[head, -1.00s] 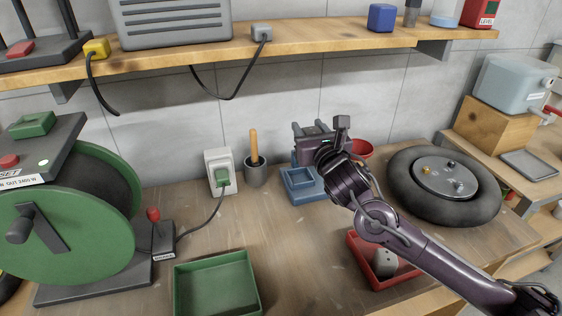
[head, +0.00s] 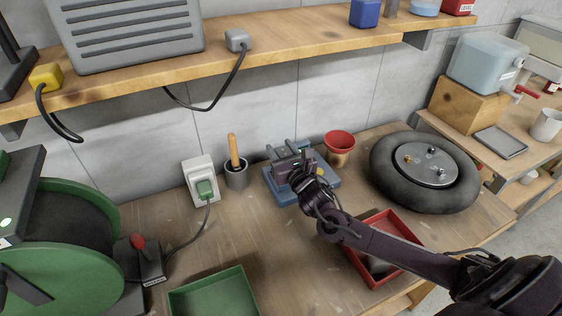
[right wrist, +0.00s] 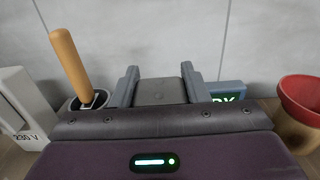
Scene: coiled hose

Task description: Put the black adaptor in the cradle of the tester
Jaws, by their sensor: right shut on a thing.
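The tester (head: 280,193) has a blue base and stands on the bench near the wall. My right gripper (head: 297,164) is over the tester's upper part and hides much of it in the head view. In the right wrist view a dark grey block, the black adaptor (right wrist: 161,91), sits between two lighter grey uprights, with my right gripper shut on it. Part of the tester's green display (right wrist: 226,97) shows just behind and to the right. I cannot tell whether the adaptor touches the cradle or is seated in it. My left gripper is out of view.
A grey cup with a wooden-handled tool (head: 236,174) and a white socket box (head: 200,180) stand left of the tester. A red funnel-like cup (head: 339,145) is close behind right. A red tray (head: 400,225) lies under my forearm; a black wheel (head: 425,195) is farther right.

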